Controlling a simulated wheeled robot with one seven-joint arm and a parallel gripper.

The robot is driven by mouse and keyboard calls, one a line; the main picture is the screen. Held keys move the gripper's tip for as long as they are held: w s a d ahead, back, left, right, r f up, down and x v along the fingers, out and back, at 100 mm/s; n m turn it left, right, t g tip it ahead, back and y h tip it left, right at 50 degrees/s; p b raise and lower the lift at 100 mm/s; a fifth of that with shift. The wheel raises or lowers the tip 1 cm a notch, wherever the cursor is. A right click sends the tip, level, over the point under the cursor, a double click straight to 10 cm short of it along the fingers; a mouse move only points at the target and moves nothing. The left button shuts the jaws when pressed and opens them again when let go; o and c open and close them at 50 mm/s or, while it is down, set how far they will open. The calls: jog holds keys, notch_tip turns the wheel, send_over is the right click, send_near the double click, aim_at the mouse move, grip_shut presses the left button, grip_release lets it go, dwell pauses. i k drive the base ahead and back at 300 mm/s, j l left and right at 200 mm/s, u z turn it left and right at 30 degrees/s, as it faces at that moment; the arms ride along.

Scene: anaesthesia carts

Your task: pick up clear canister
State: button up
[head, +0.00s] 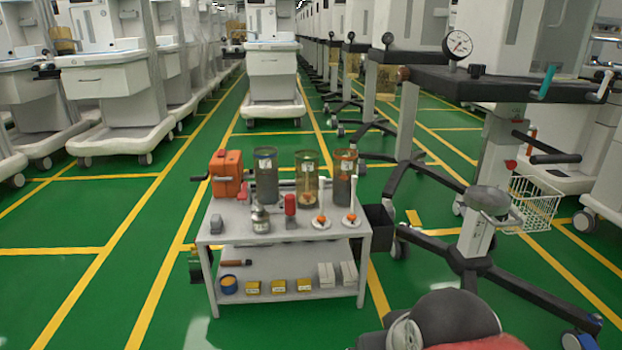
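Three upright cylinder canisters stand along the back of a small light-grey two-tier cart (285,236). The middle canister (307,180) looks the clearest, see-through and yellowish with something orange low inside. The left canister (266,177) is dark grey with a blue band near its top. The right canister (345,180) is dark grey with an orange-brown band at the top. They stand slightly apart. My gripper is not in view; only a dark rounded part, likely of my arm, shows at the bottom right, well short of the cart.
An orange case (226,173) stands left of the canisters. A silver bottle (260,217), a red-topped item (290,206) and two white stands with orange parts (321,221) are in front. The lower shelf holds small boxes (252,288). A wheeled stand (470,230) is at right; green floor is open at left.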

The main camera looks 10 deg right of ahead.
aim_at(306, 169)
jog(key=i+j, duration=0.1)
jog(key=i, duration=0.45)
jog(key=i+j, duration=0.1)
jog(key=i, duration=1)
jog(key=j+z, duration=0.05)
